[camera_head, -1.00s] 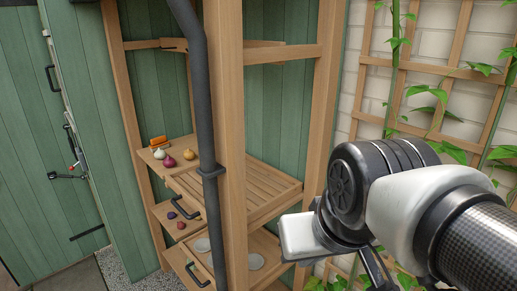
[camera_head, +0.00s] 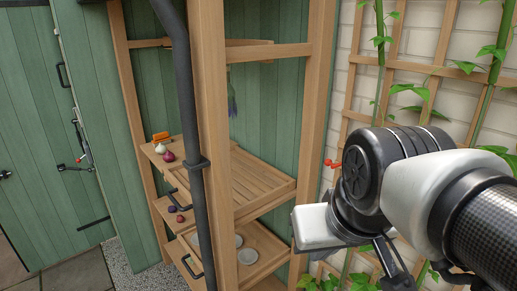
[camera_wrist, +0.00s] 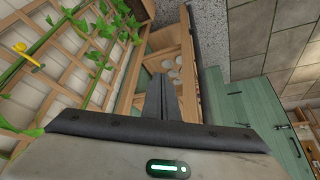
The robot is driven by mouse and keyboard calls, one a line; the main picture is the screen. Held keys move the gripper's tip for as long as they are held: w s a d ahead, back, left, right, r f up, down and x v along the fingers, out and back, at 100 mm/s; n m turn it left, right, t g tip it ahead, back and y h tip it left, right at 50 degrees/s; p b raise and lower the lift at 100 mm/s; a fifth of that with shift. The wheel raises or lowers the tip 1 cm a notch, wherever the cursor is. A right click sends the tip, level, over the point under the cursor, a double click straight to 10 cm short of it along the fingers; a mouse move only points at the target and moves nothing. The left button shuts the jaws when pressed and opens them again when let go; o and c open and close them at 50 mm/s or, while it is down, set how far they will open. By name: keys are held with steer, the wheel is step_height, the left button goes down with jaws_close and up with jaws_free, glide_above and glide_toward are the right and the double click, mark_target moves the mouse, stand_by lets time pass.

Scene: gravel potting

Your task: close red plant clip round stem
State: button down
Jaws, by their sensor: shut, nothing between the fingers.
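A small red clip (camera_head: 333,163) shows in the head view, against the trellis just left of my dark wrist joint. Whether it is open or closed, and how it sits on a stem, is too small to tell. A green stem (camera_head: 380,60) climbs the trellis above my arm, and part of the plant is hidden behind the arm. In the wrist view my gripper (camera_wrist: 162,76) is shut and empty, its dark fingers together. The fingers are apart from the stems in that picture. The red clip is not discernible in the wrist view.
A yellow clip (camera_wrist: 28,55) is at a stem on the left of the wrist view. The wooden trellis (camera_head: 440,68) stands against a pale brick wall. A wooden potting shelf (camera_head: 265,185) with onions and drawers stands left, with a dark pipe (camera_head: 186,110) before it.

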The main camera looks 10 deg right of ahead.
steer(key=w+d+r+n+g, duration=0.1)
steer(key=w+r, duration=0.3)
steer(key=w, duration=0.4)
steer(key=w+r+n, duration=0.2)
steer(key=w+r, duration=0.3)
steer(key=w, duration=0.4)
steer(key=w+d+r+n+g, duration=0.1)
steer(key=w+r, duration=0.3)
steer(key=w, duration=0.4)
steer(key=w+d+f+y, duration=0.1)
steer(key=w+d+f, duration=0.2)
steer(key=w+d, duration=0.3)
steer(key=w+d+f+n, duration=0.1)
steer(key=w+d+f, duration=0.2)
steer(key=w+d, duration=0.4)
steer(key=shift+w+f+n+y, duration=0.3)
steer(key=shift+w+y, duration=0.1)
steer(key=shift+w, duration=0.8)
step_height(320, 180, down, 10)
steer(key=b, duration=0.3)
steer(key=shift+s+r+b, duration=0.15)
steer(key=shift+s+b, duration=0.1)
steer(key=shift+b, duration=0.1)
